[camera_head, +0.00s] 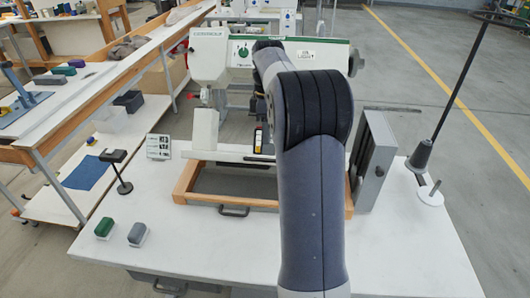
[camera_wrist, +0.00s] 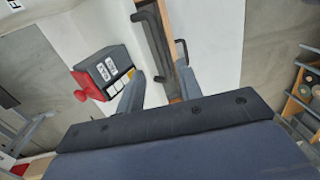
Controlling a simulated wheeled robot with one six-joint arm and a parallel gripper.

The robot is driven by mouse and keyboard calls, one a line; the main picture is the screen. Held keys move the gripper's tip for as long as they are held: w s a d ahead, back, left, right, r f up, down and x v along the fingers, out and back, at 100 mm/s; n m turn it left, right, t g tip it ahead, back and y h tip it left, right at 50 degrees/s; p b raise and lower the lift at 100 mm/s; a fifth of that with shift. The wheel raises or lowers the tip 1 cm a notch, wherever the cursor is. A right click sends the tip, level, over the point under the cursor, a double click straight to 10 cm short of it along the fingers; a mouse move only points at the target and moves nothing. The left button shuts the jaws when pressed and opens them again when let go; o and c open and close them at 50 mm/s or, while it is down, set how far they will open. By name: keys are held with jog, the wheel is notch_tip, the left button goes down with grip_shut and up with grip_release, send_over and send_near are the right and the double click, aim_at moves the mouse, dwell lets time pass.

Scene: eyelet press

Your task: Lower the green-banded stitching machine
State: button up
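The stitching machine (camera_head: 305,53), white with a green band along its upper edge, stands at the back of the white table in the head view. It sits behind a wooden frame (camera_head: 185,184) set in the tabletop. My arm crosses in front of it and hides its middle. My gripper (camera_wrist: 161,75) shows in the wrist view with two blue-grey fingers apart and nothing visibly held between them. A wooden strip and white surface lie beyond the fingers. In the head view the gripper is hidden behind my arm.
A grey box with a red knob (camera_wrist: 105,70) is close to the left finger in the wrist view. A grey upright block (camera_head: 372,160) stands right of the frame, and a thread stand (camera_head: 430,193) farther right. Green and grey small blocks (camera_head: 104,227) lie front left. The front right table is clear.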

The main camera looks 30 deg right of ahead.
aim_at(266, 153)
jog(key=f, duration=0.7)
jog(key=shift+s+a+f, duration=0.25)
jog(key=shift+s+f, duration=0.05)
jog(key=shift+f, duration=0.05)
jog(key=shift+c, duration=0.2)
grip_shut()
